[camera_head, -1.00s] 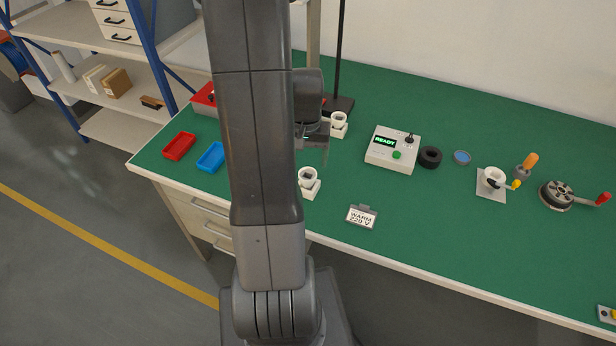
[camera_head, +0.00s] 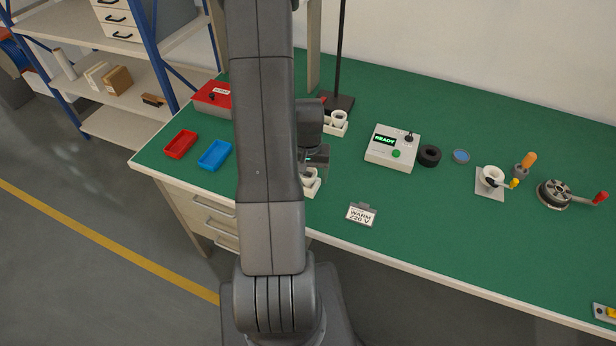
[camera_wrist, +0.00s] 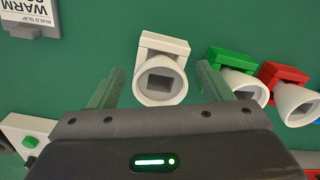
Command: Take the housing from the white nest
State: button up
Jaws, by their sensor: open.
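The white nest (camera_wrist: 165,45) is in the upper middle of the wrist view, with a white cup-shaped housing (camera_wrist: 160,88) at it, its wide round mouth facing the camera and a dark square opening inside. My gripper (camera_wrist: 160,70) is open, one finger on each side of the housing, with gaps showing on both sides. In the head view, the white nest (camera_head: 314,189) and part of the housing (camera_head: 309,174) show beside my arm. My gripper (camera_head: 317,161) is just above them there, and my arm hides part of the scene.
A green nest (camera_wrist: 232,56) and a red nest (camera_wrist: 284,73), each with a white housing, stand close to the right in the wrist view. A WARM 220 V sign (camera_head: 361,214) lies to the right of the white nest. Blue (camera_head: 214,155) and red trays (camera_head: 181,144) lie left.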

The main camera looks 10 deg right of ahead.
jog(key=shift+c, duration=0.2)
jog(key=c, duration=1)
jog(key=shift+r, duration=0.1)
notch_tip(320, 180, up, 14)
jog(key=p, duration=0.2)
jog(key=shift+r, duration=0.15)
dwell(0.3)
